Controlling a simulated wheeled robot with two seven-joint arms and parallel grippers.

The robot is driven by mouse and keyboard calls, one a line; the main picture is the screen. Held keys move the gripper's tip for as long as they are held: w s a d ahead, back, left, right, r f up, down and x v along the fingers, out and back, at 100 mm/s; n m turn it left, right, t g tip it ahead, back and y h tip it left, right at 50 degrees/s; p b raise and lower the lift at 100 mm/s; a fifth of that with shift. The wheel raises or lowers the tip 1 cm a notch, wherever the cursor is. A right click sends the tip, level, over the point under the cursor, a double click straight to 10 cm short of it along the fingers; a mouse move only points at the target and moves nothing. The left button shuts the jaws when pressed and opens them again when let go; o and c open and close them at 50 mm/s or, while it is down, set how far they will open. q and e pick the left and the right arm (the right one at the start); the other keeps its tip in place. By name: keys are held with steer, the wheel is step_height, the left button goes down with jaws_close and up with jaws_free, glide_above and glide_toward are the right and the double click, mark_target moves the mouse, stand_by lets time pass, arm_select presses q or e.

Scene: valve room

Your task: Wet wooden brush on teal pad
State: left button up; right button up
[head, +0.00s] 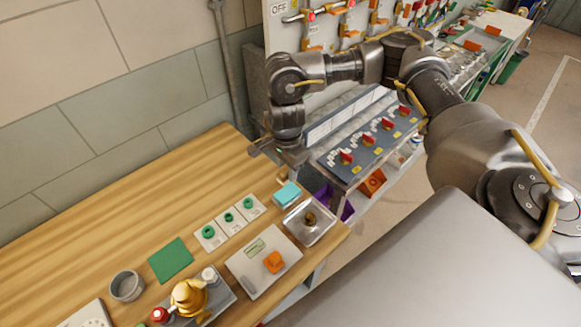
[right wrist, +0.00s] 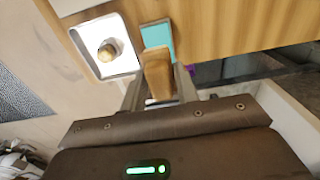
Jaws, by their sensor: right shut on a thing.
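My right gripper (head: 281,168) is above the right end of the wooden bench, close to the teal pad (head: 287,194). In the right wrist view its fingers (right wrist: 159,88) are shut on the wooden brush (right wrist: 157,74), a tan block-like piece. The brush overlaps the near part of the teal pad (right wrist: 157,36) in that view; I cannot tell whether they touch. The brush is mostly hidden by the gripper in the head view. My left gripper is not in view.
A clear tray (head: 299,232) holding a brass-coloured piece stands beside the pad. Cards with green rings (head: 230,218), a green mat (head: 171,260), a grey plate with an orange part (head: 274,262) and a brass valve (head: 187,297) lie leftward. A panel with red handles (head: 366,143) stands behind.

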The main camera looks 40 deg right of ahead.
steer(key=b, duration=0.5)
glide_above(288, 192)
steer(key=shift+f, duration=2.95)
steer(key=shift+a+f+b, duration=0.1)
steer(key=shift+f+b, duration=0.85)
steer(key=shift+f, duration=0.1)
step_height(288, 192, up, 7)
steer(key=p, duration=0.6)
steer(key=shift+r, duration=0.1)
stand_by(0.5)
